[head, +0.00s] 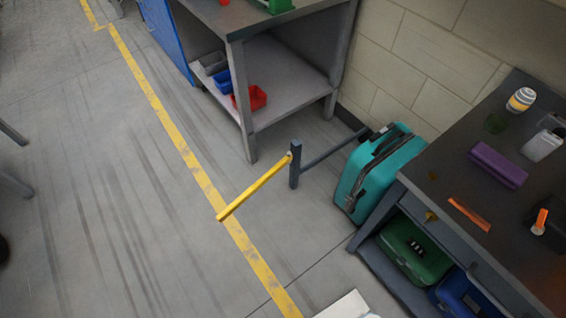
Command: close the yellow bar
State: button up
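The yellow bar (253,188) is a straight arm that joins the top of a short dark post (295,165). From the post it reaches toward the lower left, out over the yellow floor line. Its free end is near the line and touches nothing that I can see. A dark rail (334,149) runs from the post back toward the wall. My gripper is not in the head view.
A teal suitcase (378,178) stands right of the post, beside a dark bench (462,186) with small items. A grey shelf table (290,90) holding red and blue bins stands behind. A white object (348,306) shows at the bottom edge. The floor at left is mostly clear.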

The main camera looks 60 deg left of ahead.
aim_at(224, 215)
jog(key=z, duration=1.4)
jog(key=k, duration=2.7)
jog(key=z, duration=1.05)
jog(key=i, duration=0.1)
jog(key=u, duration=3.25)
jog(key=i, duration=0.65)
